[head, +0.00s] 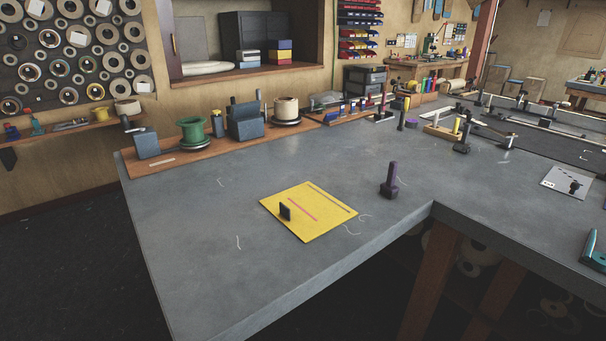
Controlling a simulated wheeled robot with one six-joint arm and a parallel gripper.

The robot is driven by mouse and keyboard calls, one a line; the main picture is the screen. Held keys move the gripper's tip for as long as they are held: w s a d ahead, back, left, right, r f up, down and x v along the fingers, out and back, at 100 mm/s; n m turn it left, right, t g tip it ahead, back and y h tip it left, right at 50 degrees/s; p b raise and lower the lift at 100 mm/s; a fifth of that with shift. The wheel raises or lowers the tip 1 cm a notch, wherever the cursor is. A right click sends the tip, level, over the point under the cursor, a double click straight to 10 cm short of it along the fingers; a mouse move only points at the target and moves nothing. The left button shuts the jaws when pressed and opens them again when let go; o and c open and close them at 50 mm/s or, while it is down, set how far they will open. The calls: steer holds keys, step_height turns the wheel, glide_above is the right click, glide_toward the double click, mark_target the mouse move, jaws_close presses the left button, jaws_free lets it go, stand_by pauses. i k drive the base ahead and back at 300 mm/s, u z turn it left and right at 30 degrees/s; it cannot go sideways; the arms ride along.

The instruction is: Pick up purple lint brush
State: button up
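A dark purple upright tool (390,182), which looks like the purple lint brush, stands on the grey worktable (220,240) near its front edge, by the inner corner. It has a wider block-like base and a narrower upright handle. It stands free, with nothing touching it. My gripper is not in view.
A yellow sheet (310,228) with a small dark block (285,212) on it lies left of the brush. A green spool (192,131) and other tools line the back edge. A white card (567,183) lies to the right. The table around the brush is mostly clear, with thread scraps.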

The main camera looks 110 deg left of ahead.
mark_target(388, 188)
steer(key=u, duration=1.75)
steer(key=i, duration=2.1)
steer(key=u, duration=2.3)
